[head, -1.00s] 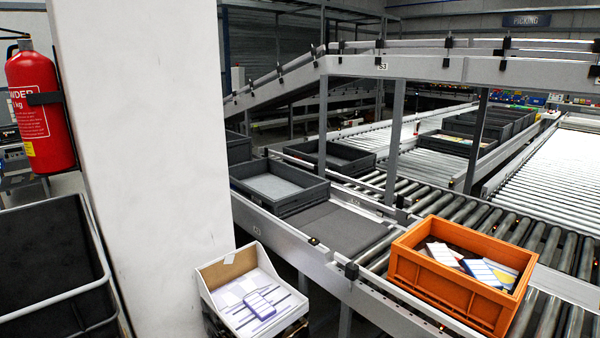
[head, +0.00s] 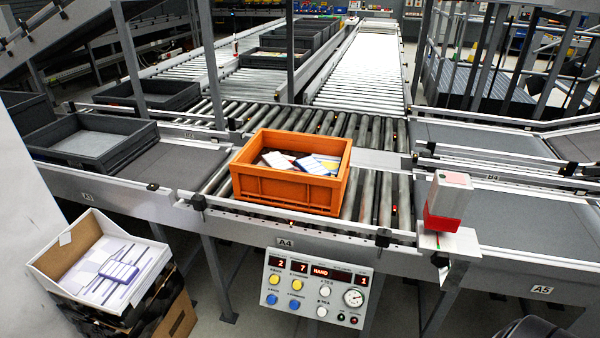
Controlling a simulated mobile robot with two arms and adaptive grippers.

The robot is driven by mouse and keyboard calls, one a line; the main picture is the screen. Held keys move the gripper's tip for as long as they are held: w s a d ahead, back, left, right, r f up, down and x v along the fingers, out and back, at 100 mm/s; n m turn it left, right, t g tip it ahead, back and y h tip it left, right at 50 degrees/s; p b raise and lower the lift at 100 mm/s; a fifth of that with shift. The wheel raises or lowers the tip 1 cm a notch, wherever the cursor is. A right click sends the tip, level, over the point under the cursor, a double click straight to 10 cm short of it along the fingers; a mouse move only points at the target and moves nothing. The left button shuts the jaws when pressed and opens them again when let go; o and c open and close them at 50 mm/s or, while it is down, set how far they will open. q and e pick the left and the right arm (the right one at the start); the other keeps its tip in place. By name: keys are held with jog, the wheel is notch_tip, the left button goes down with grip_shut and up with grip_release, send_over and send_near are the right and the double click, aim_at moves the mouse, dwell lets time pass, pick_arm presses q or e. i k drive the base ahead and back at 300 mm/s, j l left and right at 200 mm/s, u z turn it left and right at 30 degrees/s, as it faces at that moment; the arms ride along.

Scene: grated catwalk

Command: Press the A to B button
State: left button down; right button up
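A grey control panel (head: 312,312) hangs on the front of the conveyor at the lower middle of the head view. Its top row has red-lit displays reading 2, 7, HAND and 1. Below are two yellow buttons, two blue buttons, two white buttons, a round gauge (head: 353,298) and small dark and red knobs. Neither of my grippers is in view.
An orange crate (head: 290,187) with packets stands on the rollers above the panel. A white-and-red box (head: 443,203) stands to its right. An open carton (head: 65,262) is at lower left. A dark object (head: 535,330) cuts the lower right edge. Floor shows beside the panel.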

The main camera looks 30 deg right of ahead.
aim_at(325, 290)
jog(key=z, duration=1.1)
